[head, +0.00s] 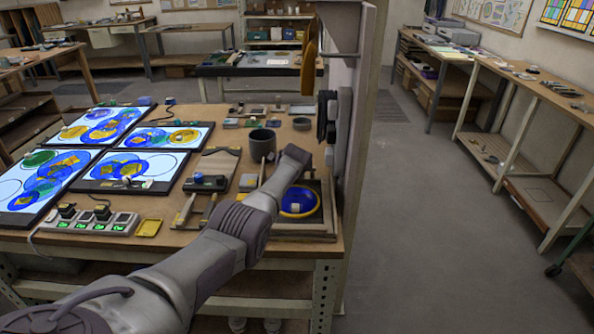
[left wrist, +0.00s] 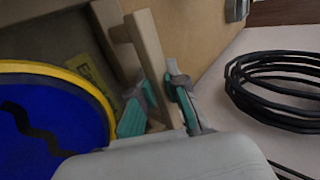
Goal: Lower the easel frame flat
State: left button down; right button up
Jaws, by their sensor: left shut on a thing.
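The wooden easel frame (head: 330,208) is at the bench's front right corner, around a blue glass disc (head: 290,209) with a yellow rim. I cannot tell its exact tilt. My left arm reaches over it from the lower left; its fingertips are hidden in the head view. In the left wrist view my left gripper (left wrist: 163,106) has its teal-padded fingers shut on a wooden bar of the easel frame (left wrist: 148,45). The blue disc (left wrist: 45,130) with a dark wavy line lies left of the fingers. My right gripper is not in view.
A tall pale panel (head: 361,110) stands just right of the frame. A black cable coil (left wrist: 280,90) is near the gripper's right. Lit glass panels (head: 133,166), a power strip (head: 92,221) and a dark cup (head: 262,143) crowd the bench. The floor at right is clear.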

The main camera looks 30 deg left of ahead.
pick_arm(q)
jog(key=shift+s+f, duration=0.1)
jog(key=shift+f, duration=0.35)
jog(key=c, duration=1.2)
grip_release()
jog(key=shift+r, duration=0.15)
jog(key=shift+s+d+r, duration=0.2)
jog(key=shift+r, duration=0.2)
jog(key=v, duration=1.1)
jog(key=shift+d, duration=0.1)
jog(key=shift+f, duration=0.2)
